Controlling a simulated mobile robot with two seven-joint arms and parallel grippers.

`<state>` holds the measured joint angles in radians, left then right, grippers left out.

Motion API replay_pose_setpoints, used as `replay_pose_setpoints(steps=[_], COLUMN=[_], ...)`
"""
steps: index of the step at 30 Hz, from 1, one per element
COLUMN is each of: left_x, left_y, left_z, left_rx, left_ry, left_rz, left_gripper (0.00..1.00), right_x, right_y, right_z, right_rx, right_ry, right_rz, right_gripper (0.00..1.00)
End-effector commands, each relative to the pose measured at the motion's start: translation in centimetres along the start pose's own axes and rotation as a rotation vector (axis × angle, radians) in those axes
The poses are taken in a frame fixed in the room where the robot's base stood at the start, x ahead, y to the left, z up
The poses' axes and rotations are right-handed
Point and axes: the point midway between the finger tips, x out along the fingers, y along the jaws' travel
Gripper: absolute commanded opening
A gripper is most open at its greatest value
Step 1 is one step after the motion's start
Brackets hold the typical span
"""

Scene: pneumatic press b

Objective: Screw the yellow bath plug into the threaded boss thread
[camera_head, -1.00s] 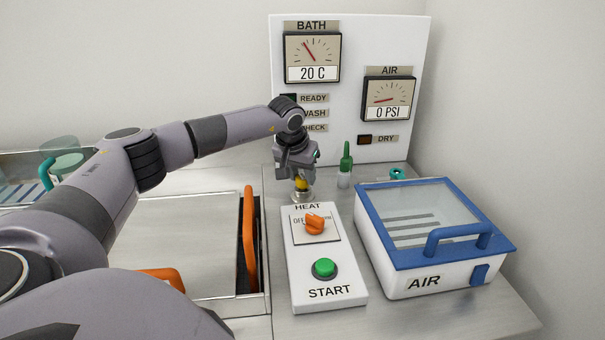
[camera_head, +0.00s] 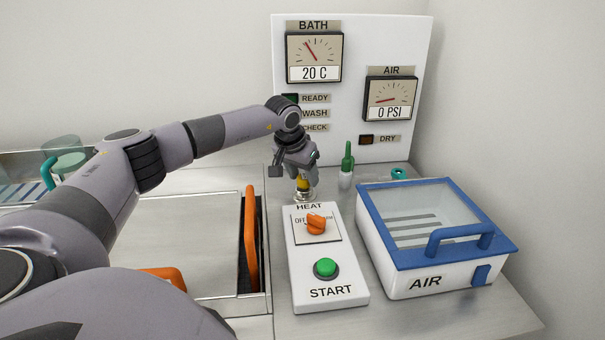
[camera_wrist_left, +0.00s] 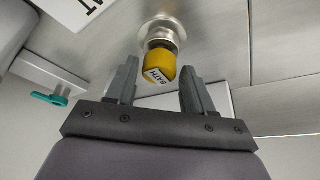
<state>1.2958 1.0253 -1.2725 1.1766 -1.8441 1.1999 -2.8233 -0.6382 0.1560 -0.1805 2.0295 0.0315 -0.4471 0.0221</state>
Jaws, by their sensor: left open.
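The yellow bath plug (camera_head: 303,184) sits upright on the metallic threaded boss (camera_head: 304,197) behind the white control box. In the left wrist view the plug (camera_wrist_left: 160,66) shows its label "BATH", and a darker band lies between its yellow head and the round boss (camera_wrist_left: 163,30). My left gripper (camera_head: 302,172) is right above the plug, pointing down. In the left wrist view its fingers (camera_wrist_left: 159,82) are apart, one to each side of the plug's labelled end, with gaps between. How deep the thread sits is hidden. My right gripper is not in view.
The white control box (camera_head: 329,286) with an orange HEAT knob and green START button stands just in front. A blue-lidded AIR box (camera_head: 405,258) stands to the right. A green-topped bottle (camera_head: 347,165) is close behind right. The gauge panel (camera_head: 350,60) rises behind.

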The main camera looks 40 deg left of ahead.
Motion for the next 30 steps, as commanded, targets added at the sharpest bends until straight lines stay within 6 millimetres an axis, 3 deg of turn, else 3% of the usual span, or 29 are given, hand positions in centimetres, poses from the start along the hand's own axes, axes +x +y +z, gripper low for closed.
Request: replay_pose_setpoints(steps=[30], left_x=[0.06], left_y=[0.54], left_z=[-0.26], left_rx=[-0.910], left_ry=[0.002], left_rz=[-0.378], left_gripper=[0.52], right_x=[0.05], right_y=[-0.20], right_z=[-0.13], right_rx=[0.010], right_ry=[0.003], right_rz=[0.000], right_gripper=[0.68])
